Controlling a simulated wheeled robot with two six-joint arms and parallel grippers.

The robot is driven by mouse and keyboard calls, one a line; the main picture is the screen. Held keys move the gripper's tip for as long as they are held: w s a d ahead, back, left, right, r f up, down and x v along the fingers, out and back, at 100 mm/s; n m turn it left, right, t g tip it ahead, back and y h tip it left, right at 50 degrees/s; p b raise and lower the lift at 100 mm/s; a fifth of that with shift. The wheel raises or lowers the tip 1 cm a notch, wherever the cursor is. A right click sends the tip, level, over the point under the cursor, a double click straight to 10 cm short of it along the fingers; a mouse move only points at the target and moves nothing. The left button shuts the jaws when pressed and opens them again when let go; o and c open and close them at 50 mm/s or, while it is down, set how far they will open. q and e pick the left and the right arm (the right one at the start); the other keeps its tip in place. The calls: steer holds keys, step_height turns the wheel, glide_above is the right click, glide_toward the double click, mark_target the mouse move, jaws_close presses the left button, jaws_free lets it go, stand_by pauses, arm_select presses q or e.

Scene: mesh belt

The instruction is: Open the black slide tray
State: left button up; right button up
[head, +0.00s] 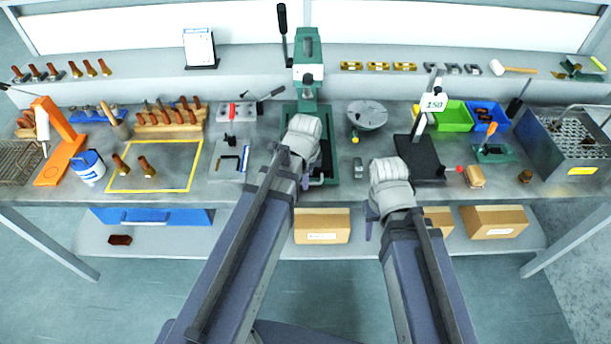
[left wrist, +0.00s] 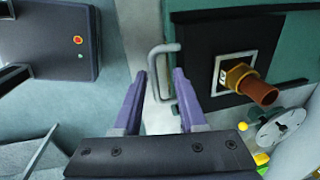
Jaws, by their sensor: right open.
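The black slide tray (left wrist: 200,35) shows in the left wrist view, set in the green press. It carries a white square plate (left wrist: 221,72) with a brass and copper-coloured piece (left wrist: 250,83) on it. The tray's grey U-shaped handle (left wrist: 154,80) points toward my left gripper (left wrist: 160,74). The left gripper is open, its two purple fingers apart on either side of the handle's bar. In the head view my left wrist covers much of the base of the green press (head: 308,85), hiding the tray. My right gripper (head: 370,214) is open near the bench's front edge, apart from the press.
Right of the press are a round grey plate (head: 367,114), a black stand (head: 420,158) and a green bin (head: 453,116). A fixture with a red knob (head: 232,112) stands to its left. Cardboard boxes (head: 322,226) lie on the lower shelf.

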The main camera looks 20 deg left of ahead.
arm_select(q)
steer(key=shift+r, duration=0.1)
step_height(320, 180, up, 8)
steer(key=s+p, duration=0.1)
steer(key=p, duration=0.6)
steer(key=shift+s+d+f+p, duration=0.15)
steer(key=shift+f+p, duration=0.05)
steer(key=shift+p, duration=0.2)
steer(key=s+d+f+n+g+b, duration=0.2)
steer(key=s+d+f+n+b, duration=0.2)
steer(key=s+d+n, duration=0.6)
steer(key=shift+s+f+n+y+b, duration=0.3)
steer(key=shift+s+f+n, duration=0.1)
steer(key=shift+n, duration=0.2)
